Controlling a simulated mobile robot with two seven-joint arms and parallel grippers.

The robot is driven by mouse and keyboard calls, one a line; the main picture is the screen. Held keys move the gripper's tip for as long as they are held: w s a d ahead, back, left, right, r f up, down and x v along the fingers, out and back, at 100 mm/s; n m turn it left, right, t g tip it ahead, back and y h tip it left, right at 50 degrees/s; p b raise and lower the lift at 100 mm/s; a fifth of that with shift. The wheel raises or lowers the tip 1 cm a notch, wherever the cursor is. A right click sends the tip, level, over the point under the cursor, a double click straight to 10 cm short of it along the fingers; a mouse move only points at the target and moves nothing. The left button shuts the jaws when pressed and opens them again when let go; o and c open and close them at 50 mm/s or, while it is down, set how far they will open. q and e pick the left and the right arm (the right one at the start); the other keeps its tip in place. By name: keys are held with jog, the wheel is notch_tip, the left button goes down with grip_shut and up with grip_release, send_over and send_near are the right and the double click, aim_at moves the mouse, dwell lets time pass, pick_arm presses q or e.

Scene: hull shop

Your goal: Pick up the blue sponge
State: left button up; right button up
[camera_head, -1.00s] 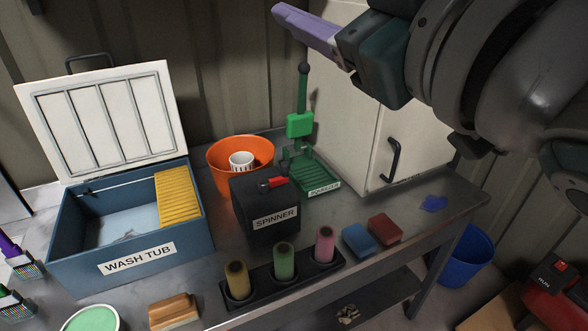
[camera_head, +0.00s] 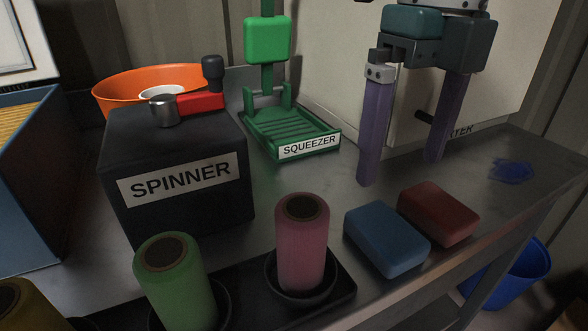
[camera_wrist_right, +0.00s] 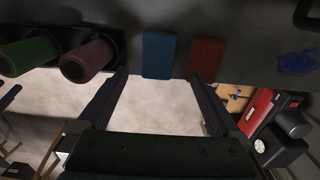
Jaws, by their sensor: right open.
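The blue sponge (camera_head: 387,238) lies flat on the grey metal bench, just left of a red sponge (camera_head: 438,214). My right gripper (camera_head: 398,172) hangs above the bench behind the two sponges in the head view, with its two purple fingers pointing down and spread apart. It is open and empty. In the right wrist view the blue sponge (camera_wrist_right: 159,55) shows beyond the fingertips, between the lines of the two fingers, apart from both. The red sponge (camera_wrist_right: 207,57) is beside it, near the right finger. My left gripper does not show.
A black rack (camera_head: 343,290) holds pink (camera_head: 302,245) and green (camera_head: 175,285) rollers left of the blue sponge. The spinner box (camera_head: 180,180) and green squeezer (camera_head: 295,130) stand behind. A blue smear (camera_head: 512,171) marks the bench at right. A blue bucket (camera_head: 515,275) stands below.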

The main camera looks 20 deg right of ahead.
aim_at(387, 226)
jog(key=f, duration=0.3)
jog(key=shift+s+d+f, duration=0.1)
jog(key=shift+s+f, duration=0.1)
jog(key=shift+f, duration=0.2)
jog(key=f, duration=0.6)
jog(key=shift+a, duration=0.3)
jog(key=c, duration=1.3)
jog(key=shift+o, duration=0.2)
jog(key=shift+r, duration=0.1)
notch_tip(387, 226, up, 20)
jog(key=p, duration=0.1)
jog(key=shift+p, duration=0.3)
